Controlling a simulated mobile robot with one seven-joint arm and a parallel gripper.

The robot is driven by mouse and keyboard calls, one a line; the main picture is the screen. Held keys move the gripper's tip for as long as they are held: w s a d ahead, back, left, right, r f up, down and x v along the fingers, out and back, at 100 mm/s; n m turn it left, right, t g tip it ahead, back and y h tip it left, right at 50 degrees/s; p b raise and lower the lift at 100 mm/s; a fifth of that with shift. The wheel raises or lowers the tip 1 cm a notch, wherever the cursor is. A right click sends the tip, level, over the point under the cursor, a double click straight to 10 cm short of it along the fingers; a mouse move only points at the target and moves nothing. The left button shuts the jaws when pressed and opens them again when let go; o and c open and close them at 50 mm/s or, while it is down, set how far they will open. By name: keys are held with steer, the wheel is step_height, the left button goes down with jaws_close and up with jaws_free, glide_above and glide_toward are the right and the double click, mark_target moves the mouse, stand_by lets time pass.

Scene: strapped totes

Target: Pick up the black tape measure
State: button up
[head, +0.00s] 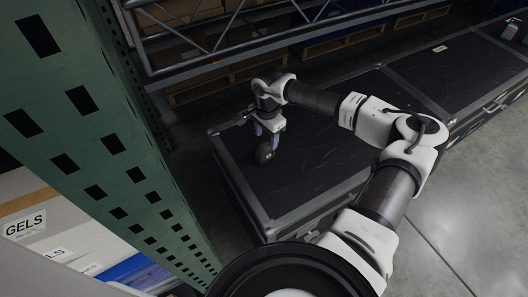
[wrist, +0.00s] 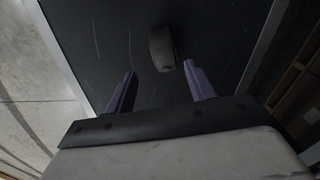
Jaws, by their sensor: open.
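The black tape measure (head: 264,153) sits on the dark top of a road case (head: 315,165), near its left end. In the wrist view the tape measure (wrist: 162,48) is a dark rounded block, lying just beyond the fingertips and roughly in line with the gap between them. My gripper (head: 266,130) points down over the case, right by the tape measure. In the wrist view my gripper (wrist: 160,70) is open, with its two purple fingers apart and nothing between them. In the head view the fingers partly overlap the tape measure, so I cannot tell whether they touch it.
A green perforated rack post (head: 95,120) stands at the left, with boxes labelled GELS (head: 25,222) behind it. A second case (head: 455,70) adjoins on the right, with a small bottle (head: 510,31) at its far end. Pallet shelving runs behind. The case top around the tape measure is clear.

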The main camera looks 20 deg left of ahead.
mark_target(266, 147)
step_height(266, 147, down, 3)
steer(key=shift+f, duration=0.15)
steer(key=shift+w+a+f+p, duration=0.15)
steer(key=shift+f+p, duration=0.5)
steer(key=shift+f, duration=0.7)
steer(key=shift+w+a+f+p, duration=0.15)
steer(key=shift+f+p, duration=0.45)
steer(key=shift+f, duration=0.75)
steer(key=shift+d, duration=0.1)
steer(key=shift+c, duration=0.2)
jaws_close()
